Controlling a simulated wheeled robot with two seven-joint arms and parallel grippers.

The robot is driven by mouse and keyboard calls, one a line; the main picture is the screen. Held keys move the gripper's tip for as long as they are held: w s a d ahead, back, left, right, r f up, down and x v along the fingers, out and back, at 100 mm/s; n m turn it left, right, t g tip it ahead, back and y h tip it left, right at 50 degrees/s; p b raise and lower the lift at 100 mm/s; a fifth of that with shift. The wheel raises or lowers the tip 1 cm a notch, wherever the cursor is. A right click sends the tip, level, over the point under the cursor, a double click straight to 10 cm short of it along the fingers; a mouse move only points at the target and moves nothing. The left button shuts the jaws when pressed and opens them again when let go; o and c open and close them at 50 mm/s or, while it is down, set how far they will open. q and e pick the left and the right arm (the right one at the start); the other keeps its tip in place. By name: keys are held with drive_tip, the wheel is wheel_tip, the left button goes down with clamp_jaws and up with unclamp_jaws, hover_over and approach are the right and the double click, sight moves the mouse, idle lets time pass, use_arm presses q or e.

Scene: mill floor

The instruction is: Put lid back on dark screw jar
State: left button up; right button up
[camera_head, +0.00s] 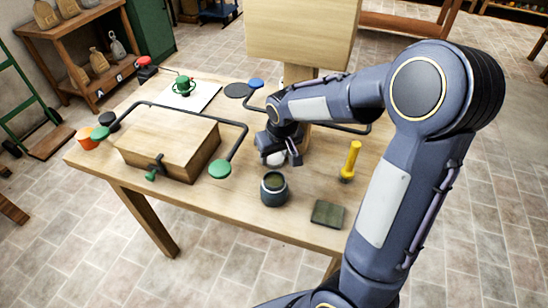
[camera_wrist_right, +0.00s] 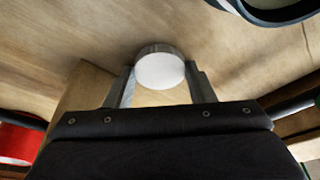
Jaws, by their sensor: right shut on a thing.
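The dark screw jar (camera_head: 274,191) stands upright and open-topped near the table's front edge, with greenish contents showing inside. A pale round lid (camera_head: 272,159) is held just behind the jar, apart from it. My right gripper (camera_head: 281,152) is shut on the lid. In the right wrist view the lid (camera_wrist_right: 160,69) sits between the two fingertips (camera_wrist_right: 160,88), its white face toward the camera. Part of the jar's rim (camera_wrist_right: 270,16) shows at the top right of that view. My left gripper is not in view.
A wooden block (camera_head: 168,140) with a dark bar over it stands left of the jar, with a green round pad (camera_head: 220,169) near it. A yellow-handled tool (camera_head: 351,160) and a dark green square (camera_head: 328,213) are to the right. A wooden post and board (camera_head: 300,38) rise behind.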

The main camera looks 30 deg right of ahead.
drive_tip(key=shift+r, duration=0.1)
drive_tip(key=shift+r, duration=0.65)
drive_tip(key=s+a+r, duration=0.6)
drive_tip(key=s+r, duration=0.5)
drive_tip(key=s, duration=0.1)
drive_tip(key=shift+s+a+r+p, duration=0.15)
drive_tip(key=shift+s+r+p, duration=0.1)
drive_tip(key=shift+p, duration=0.15)
